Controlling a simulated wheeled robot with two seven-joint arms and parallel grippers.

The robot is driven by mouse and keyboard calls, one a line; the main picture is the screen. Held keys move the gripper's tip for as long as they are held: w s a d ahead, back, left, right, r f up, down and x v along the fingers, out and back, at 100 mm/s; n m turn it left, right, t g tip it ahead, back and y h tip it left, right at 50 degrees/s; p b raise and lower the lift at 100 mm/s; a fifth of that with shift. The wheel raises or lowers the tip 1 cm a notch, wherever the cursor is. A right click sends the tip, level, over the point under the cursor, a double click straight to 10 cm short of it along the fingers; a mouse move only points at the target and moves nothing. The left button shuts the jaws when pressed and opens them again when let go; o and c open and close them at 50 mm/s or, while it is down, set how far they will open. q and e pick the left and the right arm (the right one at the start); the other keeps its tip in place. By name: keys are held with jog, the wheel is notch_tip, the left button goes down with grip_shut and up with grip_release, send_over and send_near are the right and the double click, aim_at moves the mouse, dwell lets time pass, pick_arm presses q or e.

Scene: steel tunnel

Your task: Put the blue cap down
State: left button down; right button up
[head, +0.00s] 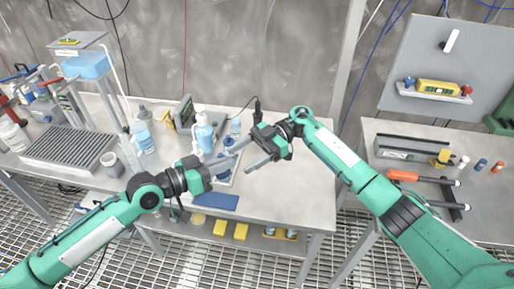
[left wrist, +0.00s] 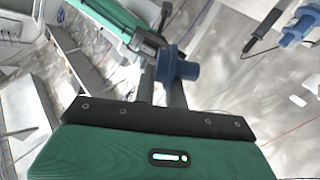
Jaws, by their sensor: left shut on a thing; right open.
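The blue cap (left wrist: 184,68) is between the fingertips of my left gripper (left wrist: 166,72) in the left wrist view, and the gripper is shut on it. In the head view my left gripper (head: 232,155) reaches in from the left over the middle bench; I cannot make the cap out clearly there. My right gripper (head: 250,152) is open, with nothing seen between its fingers. It hangs over the same bench, close to the right of the left gripper's fingertips.
The middle bench (head: 290,195) has bare top to the right. A bottle of blue liquid (head: 204,134) stands behind my left gripper. A blue mat (head: 215,201) lies at the front edge. A grey grooved plate (head: 68,147) is on the left. Another bench (head: 480,215) holds tools.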

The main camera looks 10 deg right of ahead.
jog(key=x, duration=0.7)
jog(key=shift+a, duration=0.25)
jog(key=shift+c, duration=0.3)
jog(key=c, duration=1)
pick_arm(q)
jog(key=c, duration=1.4)
grip_release()
pick_arm(e)
jog(key=shift+o, duration=0.2)
pick_arm(q)
jog(key=shift+o, duration=0.2)
jog(key=shift+a, duration=0.1)
